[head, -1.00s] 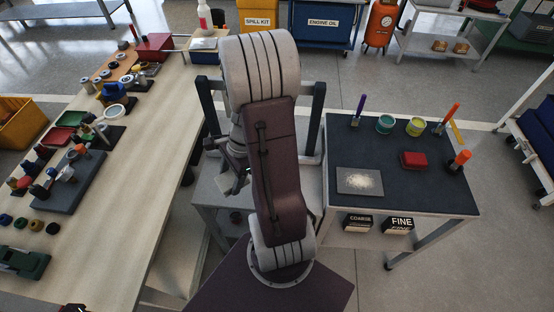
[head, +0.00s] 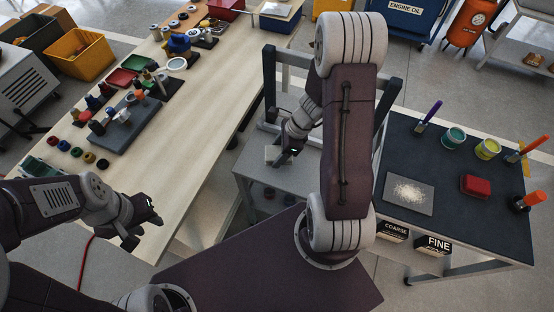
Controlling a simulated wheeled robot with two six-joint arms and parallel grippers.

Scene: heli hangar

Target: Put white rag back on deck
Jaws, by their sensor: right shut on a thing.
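My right gripper (head: 281,157) is over the grey stand between the bench and the dark-topped table. It is shut on a small pale thing (head: 271,154), which looks like the white rag; its shape is partly hidden by the fingers. The pale thing is above or at the grey top (head: 251,163); I cannot tell whether it touches. My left gripper (head: 143,232) is over the near end of the wooden bench, fingers apart and empty.
The wooden bench (head: 190,150) carries a grey fixture block (head: 125,125), caps and small trays. The dark-topped table (head: 440,180) holds a powder plate (head: 405,194), a red block (head: 474,186), tins and upright tools. Dark posts (head: 269,80) stand behind my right gripper.

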